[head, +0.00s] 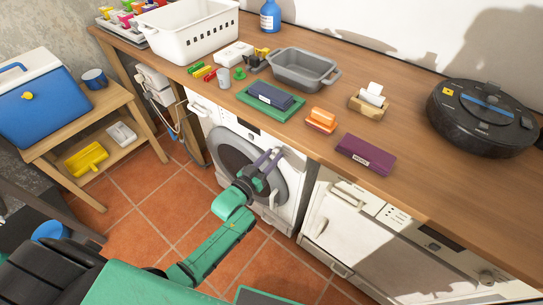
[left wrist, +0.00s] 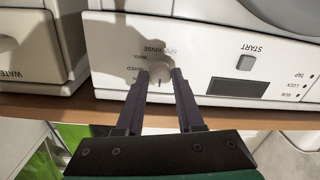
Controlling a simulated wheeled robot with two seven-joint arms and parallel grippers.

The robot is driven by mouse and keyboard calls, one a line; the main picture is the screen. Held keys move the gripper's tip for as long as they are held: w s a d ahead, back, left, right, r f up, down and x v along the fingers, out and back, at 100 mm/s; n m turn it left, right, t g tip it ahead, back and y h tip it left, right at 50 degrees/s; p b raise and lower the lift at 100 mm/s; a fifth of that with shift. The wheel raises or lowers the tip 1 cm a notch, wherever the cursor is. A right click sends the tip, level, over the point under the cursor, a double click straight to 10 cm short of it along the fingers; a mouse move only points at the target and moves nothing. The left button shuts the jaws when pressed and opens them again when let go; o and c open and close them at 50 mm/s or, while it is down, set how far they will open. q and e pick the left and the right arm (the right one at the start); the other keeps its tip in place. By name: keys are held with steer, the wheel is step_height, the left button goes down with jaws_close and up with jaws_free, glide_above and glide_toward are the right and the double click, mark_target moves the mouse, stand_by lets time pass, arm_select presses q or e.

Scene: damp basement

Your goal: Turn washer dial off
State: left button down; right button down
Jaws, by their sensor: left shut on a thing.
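The washer (head: 292,190) is a white front loader with a round grey door, under the wooden counter. Its control panel (left wrist: 215,55) appears upside down in the left wrist view, with a START button (left wrist: 246,63) and a dark display (left wrist: 238,88). My left gripper (left wrist: 158,75) is shut on the dial, one dark finger on each side. In the head view my left gripper (head: 270,156) is at the washer's upper front; the dial is hidden there. I cannot tell which setting the dial points to.
The wooden counter (head: 420,205) overhangs the washer and holds a grey tub (head: 303,70), a purple box (head: 365,155) and a black robot vacuum (head: 484,117). A second white appliance (head: 345,225) stands right of the washer.

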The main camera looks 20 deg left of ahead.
arm_select(q)
steer(key=shift+f, duration=0.1)
steer(key=c, duration=0.5)
jaws_free()
steer(key=shift+c, duration=0.2)
steer(key=shift+s, duration=0.1)
steer(key=v, duration=1.4)
steer(key=shift+s, duration=0.2)
steer(key=shift+a, duration=0.1)
